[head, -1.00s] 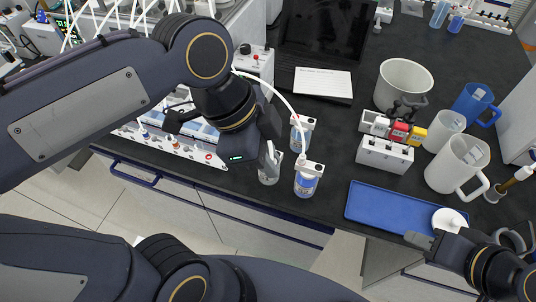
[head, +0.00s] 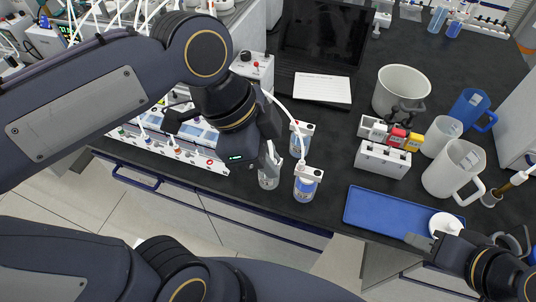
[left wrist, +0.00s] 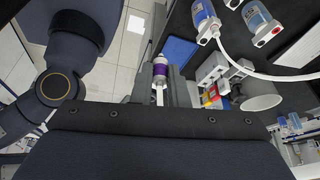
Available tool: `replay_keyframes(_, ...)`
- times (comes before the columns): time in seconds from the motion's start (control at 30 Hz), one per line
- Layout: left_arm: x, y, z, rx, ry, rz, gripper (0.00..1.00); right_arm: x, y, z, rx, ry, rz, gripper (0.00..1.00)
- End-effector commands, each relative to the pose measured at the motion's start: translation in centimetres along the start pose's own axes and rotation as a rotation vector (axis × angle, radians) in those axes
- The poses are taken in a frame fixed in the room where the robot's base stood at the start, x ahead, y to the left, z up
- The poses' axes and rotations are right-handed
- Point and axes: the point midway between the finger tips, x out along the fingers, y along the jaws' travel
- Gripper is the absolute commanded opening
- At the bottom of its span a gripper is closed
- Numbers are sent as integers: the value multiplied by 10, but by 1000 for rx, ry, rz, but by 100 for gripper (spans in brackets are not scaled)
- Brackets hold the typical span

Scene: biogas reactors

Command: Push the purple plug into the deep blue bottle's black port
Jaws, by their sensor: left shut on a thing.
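My left gripper (left wrist: 160,90) points down at the bench's front edge, beside the bottles. It is shut on a purple and white piece, the purple plug (left wrist: 160,73), which shows between its fingers in the left wrist view. In the head view the left gripper (head: 270,160) is just left of two blue-labelled bottles. The plug is apart from both bottles. My right gripper (head: 422,241) is by the blue tray; its jaw state is unclear.
The blue tray (head: 385,210) lies to the right, with a white round piece (head: 448,222) at its right end. Behind it stand a white rack (head: 383,157), a white pot (head: 401,90) and jugs (head: 455,168). The white hose (head: 290,112) arches behind the left gripper.

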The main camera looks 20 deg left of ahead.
Motion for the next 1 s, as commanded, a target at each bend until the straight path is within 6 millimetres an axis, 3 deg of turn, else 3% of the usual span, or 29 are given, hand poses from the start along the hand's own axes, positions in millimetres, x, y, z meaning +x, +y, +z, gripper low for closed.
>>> replay_keyframes(0.17,1,-2,-2,0,-1,2,0,0,0,0,0,0,0,36)
replay_keyframes(1.0,23,-63,-56,0,-1,2,0,-13,-6,-6,0,0,0,36)
